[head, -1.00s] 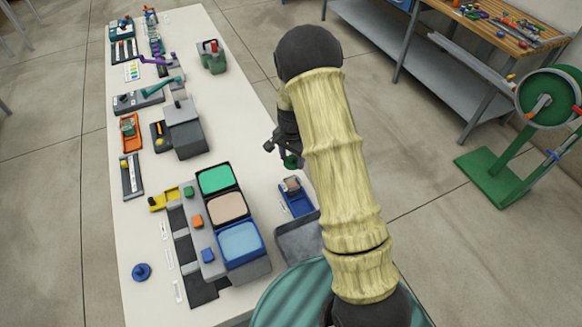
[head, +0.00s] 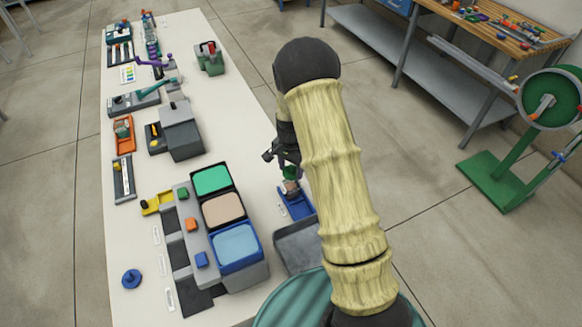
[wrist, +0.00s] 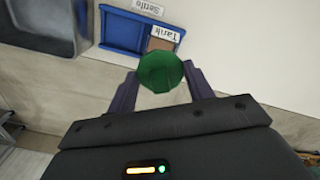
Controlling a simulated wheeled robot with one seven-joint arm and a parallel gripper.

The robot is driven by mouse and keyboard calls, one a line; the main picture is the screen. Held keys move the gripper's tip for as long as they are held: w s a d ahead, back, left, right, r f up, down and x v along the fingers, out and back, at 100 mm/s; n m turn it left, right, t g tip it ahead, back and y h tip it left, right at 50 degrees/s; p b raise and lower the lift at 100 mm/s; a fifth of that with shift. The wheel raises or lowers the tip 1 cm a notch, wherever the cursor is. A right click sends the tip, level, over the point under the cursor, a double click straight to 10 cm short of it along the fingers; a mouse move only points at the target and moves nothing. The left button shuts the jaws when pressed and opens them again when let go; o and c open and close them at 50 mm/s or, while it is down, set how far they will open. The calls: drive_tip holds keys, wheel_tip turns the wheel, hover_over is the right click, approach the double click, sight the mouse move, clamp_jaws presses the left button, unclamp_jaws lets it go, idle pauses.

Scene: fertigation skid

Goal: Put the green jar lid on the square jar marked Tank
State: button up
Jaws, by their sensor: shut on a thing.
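My gripper (wrist: 161,80) is shut on the green jar lid (wrist: 160,72), which sits between the two fingertips. In the head view the lid (head: 290,172) shows just above the square jar (head: 291,187), partly hidden by my arm. The jar is brownish and stands in a blue tray (head: 297,207). In the wrist view the lid covers part of the jar (wrist: 158,44), whose label seems to read Tank. I cannot tell whether lid and jar touch.
A second label (wrist: 148,8) lies at the blue tray (wrist: 122,30) in the wrist view. A grey tray (head: 297,245) is close in front. A bin block with green, tan and blue compartments (head: 268,266) stands to the left. The white table's right edge is near.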

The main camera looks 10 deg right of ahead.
drive_tip(key=shift+f+b, duration=1.55)
drive_tip(key=shift+f, duration=0.95)
drive_tip(key=o, duration=1)
drive_tip(key=shift+o, duration=0.2)
drive_tip(key=shift+w, duration=0.1)
drive_tip(key=shift+a+r+p, duration=0.1)
drive_tip(key=shift+r+p, duration=0.3)
drive_tip(key=shift+r, duration=0.05)
drive_tip(key=shift+r+p, duration=1.35)
drive_tip(key=shift+r, duration=0.5)
drive_tip(key=shift+r+p, duration=0.8)
drive_tip(key=shift+r, duration=0.4)
